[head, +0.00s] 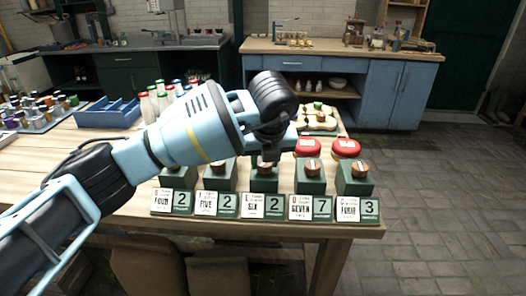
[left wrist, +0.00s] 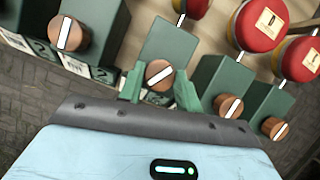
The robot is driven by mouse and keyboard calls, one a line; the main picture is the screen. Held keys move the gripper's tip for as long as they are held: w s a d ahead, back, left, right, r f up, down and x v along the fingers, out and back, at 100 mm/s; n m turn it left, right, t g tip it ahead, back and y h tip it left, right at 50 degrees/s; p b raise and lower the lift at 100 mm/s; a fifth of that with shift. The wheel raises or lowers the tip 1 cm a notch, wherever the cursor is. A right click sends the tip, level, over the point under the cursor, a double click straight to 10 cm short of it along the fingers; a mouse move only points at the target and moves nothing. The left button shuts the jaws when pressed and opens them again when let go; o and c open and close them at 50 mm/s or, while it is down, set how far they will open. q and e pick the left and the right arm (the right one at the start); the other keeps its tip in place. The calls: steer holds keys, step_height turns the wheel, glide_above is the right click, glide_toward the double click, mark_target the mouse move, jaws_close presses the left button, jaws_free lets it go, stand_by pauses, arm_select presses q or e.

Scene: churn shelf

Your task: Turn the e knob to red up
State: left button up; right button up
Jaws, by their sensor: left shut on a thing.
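A row of green blocks stands along the table's front edge, each with a copper knob and a white label card with a number tile. The letters on the cards are too small to read surely. My left gripper (head: 266,152) is down at the middle block, with the card "SIX" and tile 2 (head: 274,205). In the left wrist view, its green fingers (left wrist: 160,88) are shut on the middle knob (left wrist: 160,74), one on each side. That knob's white line runs diagonally, lower left to upper right. In the head view the gripper partly hides this knob. My right gripper is not in view.
Neighbouring knobs (head: 218,166) and (head: 312,167) sit close on both sides. Red-topped round things (head: 346,148) stand behind the right blocks. A blue rack (head: 108,112) and capped bottles (head: 147,107) are at the back left. The floor at right is clear.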

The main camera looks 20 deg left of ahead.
arm_select(q)
steer(key=n+p, duration=0.1)
steer(key=n+y, duration=0.1)
steer(key=shift+r+n+g+p, duration=0.3)
steer(key=shift+n+p, duration=0.1)
steer(key=n+p, duration=0.2)
steer(key=n, duration=0.1)
steer(key=shift+w+d+f+g+y, duration=0.1)
steer(key=shift+w+g+y, duration=0.05)
steer(key=shift+g+y, duration=0.2)
steer(key=shift+f+n+g, duration=0.1)
steer(key=shift+n+g, duration=0.15)
steer(key=shift+n, duration=0.05)
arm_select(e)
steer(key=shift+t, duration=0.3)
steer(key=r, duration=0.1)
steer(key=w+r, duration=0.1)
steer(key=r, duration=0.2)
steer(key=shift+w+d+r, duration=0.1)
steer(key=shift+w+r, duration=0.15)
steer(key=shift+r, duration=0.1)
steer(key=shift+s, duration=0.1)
arm_select(q)
steer(key=o, duration=1)
steer(key=shift+f, duration=0.1)
steer(key=v, duration=0.8)
